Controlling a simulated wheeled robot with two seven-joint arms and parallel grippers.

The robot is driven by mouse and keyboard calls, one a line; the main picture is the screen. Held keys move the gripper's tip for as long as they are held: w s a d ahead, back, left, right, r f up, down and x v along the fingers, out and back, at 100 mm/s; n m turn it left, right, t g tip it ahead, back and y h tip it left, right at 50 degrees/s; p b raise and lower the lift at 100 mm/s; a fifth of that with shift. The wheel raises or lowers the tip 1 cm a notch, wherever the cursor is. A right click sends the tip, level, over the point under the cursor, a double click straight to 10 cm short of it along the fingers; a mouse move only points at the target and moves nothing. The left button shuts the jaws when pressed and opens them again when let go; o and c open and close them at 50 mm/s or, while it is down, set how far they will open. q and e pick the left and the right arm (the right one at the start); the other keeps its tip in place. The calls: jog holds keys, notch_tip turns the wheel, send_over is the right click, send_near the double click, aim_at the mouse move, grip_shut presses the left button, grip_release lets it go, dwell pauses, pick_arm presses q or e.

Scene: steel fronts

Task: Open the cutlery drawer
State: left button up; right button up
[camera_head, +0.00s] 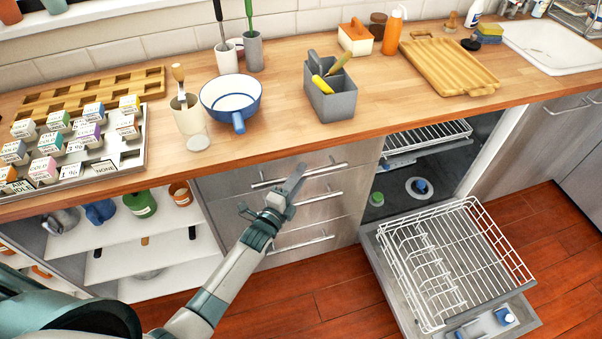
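A stack of grey drawers (225,187) sits under the wooden counter, between the open shelves and the dishwasher. All its fronts look shut. The top drawer has a steel bar handle (325,170); a second handle (322,197) and a third handle (305,243) sit below it. No label shows which one is the cutlery drawer. My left gripper (271,188) is in front of the upper drawers, fingers spread and nothing between them. One finger overlaps the top handle in the picture; I cannot tell whether it touches. My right gripper is out of view.
The dishwasher (372,240) stands open at right, its wire rack (455,260) pulled out over the floor. Open shelves (150,250) with mugs are at left.

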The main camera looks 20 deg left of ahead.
pick_arm(q)
jog(key=shift+w+d, duration=0.1)
jog(key=shift+w, duration=0.4)
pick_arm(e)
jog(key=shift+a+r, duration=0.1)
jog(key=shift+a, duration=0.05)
pick_arm(q)
grip_shut()
jog(key=shift+s, duration=0.1)
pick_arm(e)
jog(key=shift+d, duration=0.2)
